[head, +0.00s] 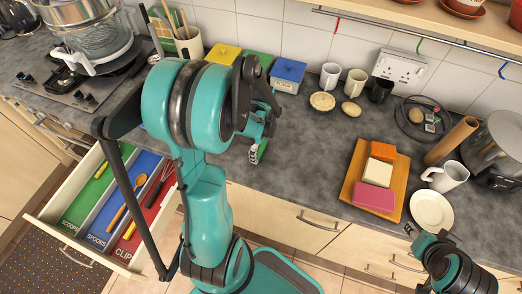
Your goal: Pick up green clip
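A small green piece with pale marks (258,152) shows at the tip of my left gripper (262,128), above the counter's front edge. I cannot tell if it is the green clip held in the fingers or lying just beyond them. The black fingers are seen from behind and partly overlap, so their opening is unclear. Another green clip-like hook (420,45) hangs on the wall rail, between a red one (337,24) and a blue one (503,69).
An open drawer (47,233) at the left has green, blue and red sections, the red one labelled for clips. Yellow, green and blue boxes (288,75) stand by the wall. A wooden board (352,188) with coloured blocks, a plate (432,211) and a mug (446,177) are at the right.

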